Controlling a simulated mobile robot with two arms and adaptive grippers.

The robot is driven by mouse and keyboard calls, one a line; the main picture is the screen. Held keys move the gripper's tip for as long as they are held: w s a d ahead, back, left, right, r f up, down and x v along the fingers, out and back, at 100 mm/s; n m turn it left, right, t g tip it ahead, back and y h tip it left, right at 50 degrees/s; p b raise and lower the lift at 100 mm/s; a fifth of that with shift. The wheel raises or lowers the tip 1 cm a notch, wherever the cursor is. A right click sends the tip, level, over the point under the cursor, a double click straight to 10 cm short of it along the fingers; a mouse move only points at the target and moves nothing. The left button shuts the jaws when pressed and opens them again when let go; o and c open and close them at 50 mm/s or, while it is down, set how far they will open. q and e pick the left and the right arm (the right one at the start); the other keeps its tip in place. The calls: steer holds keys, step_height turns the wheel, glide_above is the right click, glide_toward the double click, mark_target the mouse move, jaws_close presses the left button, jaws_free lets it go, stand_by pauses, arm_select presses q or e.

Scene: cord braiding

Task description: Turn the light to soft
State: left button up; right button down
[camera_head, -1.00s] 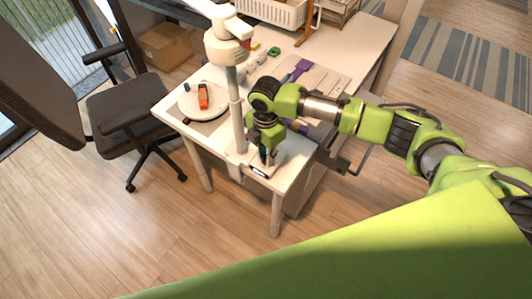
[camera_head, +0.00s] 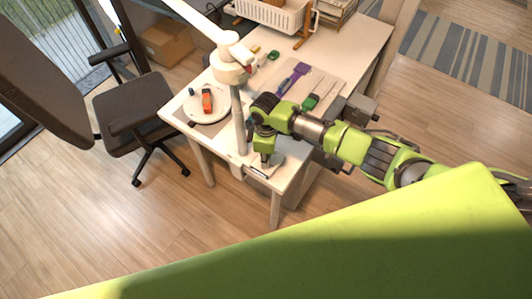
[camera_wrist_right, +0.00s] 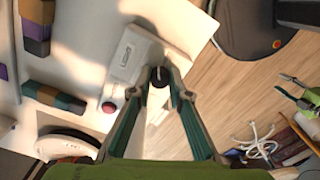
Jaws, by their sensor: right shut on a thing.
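A white lamp stands on the near part of the white table, with a pale post (camera_head: 238,120) and a round head (camera_head: 230,68). A pale control box (camera_head: 262,170) lies at the near table corner; the right wrist view shows it as a light grey block (camera_wrist_right: 130,55). My right gripper (camera_wrist_right: 160,82) points down there, its two fingers closed around a small dark knob (camera_wrist_right: 158,75) beside the box. In the head view my right gripper (camera_head: 265,157) largely hides the knob. The knob's setting cannot be read. My left gripper is not in view.
A white plate (camera_head: 222,115) with an orange item (camera_head: 207,100) sits left of the post. A purple item (camera_head: 294,76) and a green one (camera_head: 311,101) lie on a mat behind my arm. A white basket (camera_head: 268,14) stands at the back. An office chair (camera_head: 130,112) is left.

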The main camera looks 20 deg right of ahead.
steer(key=m+p, duration=0.2)
steer(key=m, duration=0.1)
steer(key=shift+r, duration=0.15)
steer(key=shift+m+p, duration=0.4)
steer(key=shift+m, duration=0.5)
steer(key=c, duration=1.9)
jaws_free()
